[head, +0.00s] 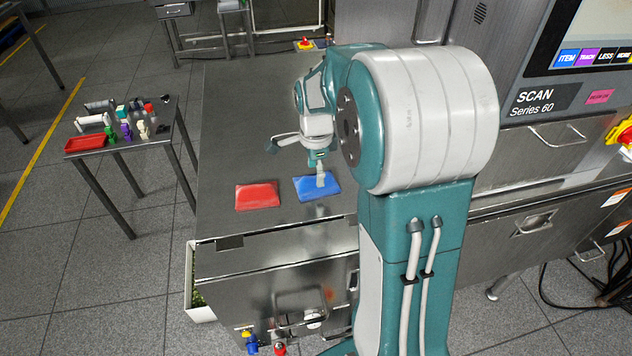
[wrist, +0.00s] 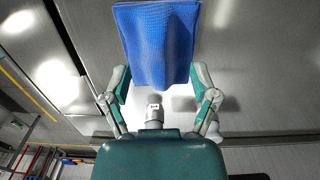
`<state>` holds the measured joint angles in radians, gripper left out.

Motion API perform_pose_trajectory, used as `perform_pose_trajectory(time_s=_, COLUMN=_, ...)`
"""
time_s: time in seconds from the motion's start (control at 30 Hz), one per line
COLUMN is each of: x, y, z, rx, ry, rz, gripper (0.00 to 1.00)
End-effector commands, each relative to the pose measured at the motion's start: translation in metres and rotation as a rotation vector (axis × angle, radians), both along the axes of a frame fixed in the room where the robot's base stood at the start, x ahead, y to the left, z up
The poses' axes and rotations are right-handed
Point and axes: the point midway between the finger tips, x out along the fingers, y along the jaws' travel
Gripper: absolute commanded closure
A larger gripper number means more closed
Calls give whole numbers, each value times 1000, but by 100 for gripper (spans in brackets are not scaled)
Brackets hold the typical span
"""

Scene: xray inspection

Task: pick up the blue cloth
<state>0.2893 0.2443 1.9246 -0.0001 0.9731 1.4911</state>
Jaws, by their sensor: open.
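The blue cloth (head: 333,186) lies on the steel table top, right of a red cloth (head: 257,196). In the wrist view the blue cloth (wrist: 157,40) fills the top middle, with a raised bulge toward its lower edge. My gripper (wrist: 162,78) is open, its two teal-and-grey fingers spread to either side of the cloth's lower part. In the head view my gripper (head: 300,160) is low over the table, and one finger overlaps the blue cloth. I cannot tell whether the fingers touch it.
The steel table (head: 240,130) is mostly bare. A small side table (head: 165,150) at left holds a red tray (head: 86,143) and several small bottles. The scanner cabinet (head: 545,150) stands at right. A red emergency button (head: 305,43) sits at the table's far end.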

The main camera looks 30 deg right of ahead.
Motion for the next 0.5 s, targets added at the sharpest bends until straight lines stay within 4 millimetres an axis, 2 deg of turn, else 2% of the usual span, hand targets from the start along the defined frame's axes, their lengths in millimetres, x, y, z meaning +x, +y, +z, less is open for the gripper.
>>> perform_pose_trajectory(time_s=0.03, x=-1, y=0, z=-9, rx=1, ry=4, rz=0, gripper=24)
perform_pose_trajectory(time_s=0.13, x=-1, y=0, z=-17, rx=0, ry=1, rz=0, gripper=24)
perform_pose_trajectory(time_s=0.37, x=0, y=0, z=-20, rx=0, ry=-1, rz=0, gripper=24)
perform_pose_trajectory(time_s=0.4, x=0, y=0, z=-19, rx=0, ry=-1, rz=0, gripper=28)
perform_pose_trajectory(time_s=0.47, x=0, y=0, z=-19, rx=0, ry=-1, rz=0, gripper=55)
perform_pose_trajectory(time_s=0.5, x=0, y=0, z=-19, rx=0, ry=-1, rz=0, gripper=73)
